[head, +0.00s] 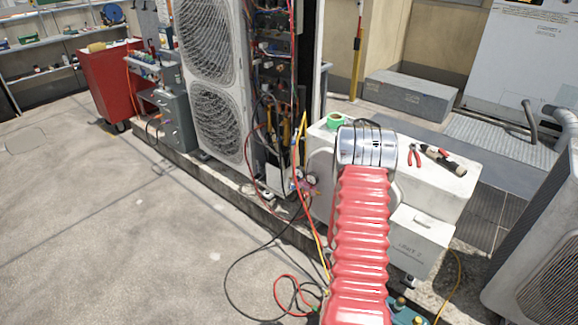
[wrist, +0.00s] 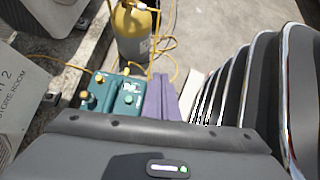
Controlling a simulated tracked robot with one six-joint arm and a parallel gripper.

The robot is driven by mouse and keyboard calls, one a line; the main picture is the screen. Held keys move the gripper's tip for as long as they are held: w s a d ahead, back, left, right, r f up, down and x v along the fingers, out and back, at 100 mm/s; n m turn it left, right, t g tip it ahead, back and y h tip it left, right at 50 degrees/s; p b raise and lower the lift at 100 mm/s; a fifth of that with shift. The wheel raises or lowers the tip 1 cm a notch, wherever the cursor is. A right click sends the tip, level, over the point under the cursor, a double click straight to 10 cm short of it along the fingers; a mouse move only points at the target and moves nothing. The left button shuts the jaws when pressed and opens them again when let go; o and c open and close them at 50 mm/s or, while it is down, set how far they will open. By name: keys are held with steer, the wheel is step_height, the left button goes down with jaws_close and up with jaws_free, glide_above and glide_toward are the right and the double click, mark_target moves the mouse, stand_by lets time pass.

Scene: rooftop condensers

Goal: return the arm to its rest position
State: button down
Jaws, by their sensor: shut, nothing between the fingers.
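My arm (head: 360,240) rises from the bottom of the head view in a red ribbed sleeve, ending at a silver banded joint (head: 367,147) in front of a white cabinet. Past that joint the arm is hidden, and no fingers show. The wrist view looks down past a dark grey panel with a small green light, probably my own body. Grey ribs with bright edges fill its right side, possibly my arm's sleeve. My gripper's fingertips show in neither view, and nothing held is visible.
The white cabinet (head: 445,180) bears pliers (head: 414,155) and green tape (head: 335,120). An open condenser (head: 210,80) stands behind hoses. Floor at left (head: 100,220) is clear.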

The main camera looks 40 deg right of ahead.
steer(key=w+a+r+m+t+y, duration=0.1)
steer(key=w+a+r+m+t, duration=0.2)
steer(key=w+a+r, duration=0.65)
steer(key=w+a+r+m+t, duration=0.3)
steer(key=w+a+r, duration=0.3)
steer(key=r, duration=0.6)
steer(key=a+r+n+t+y, duration=0.1)
steer(key=a+r+t, duration=0.7)
steer(key=a+r, duration=1.2)
steer(key=shift+w+a+n+t+y, duration=0.15)
steer(key=shift+a+n+t+y, duration=0.15)
steer(key=shift+a+n, duration=0.35)
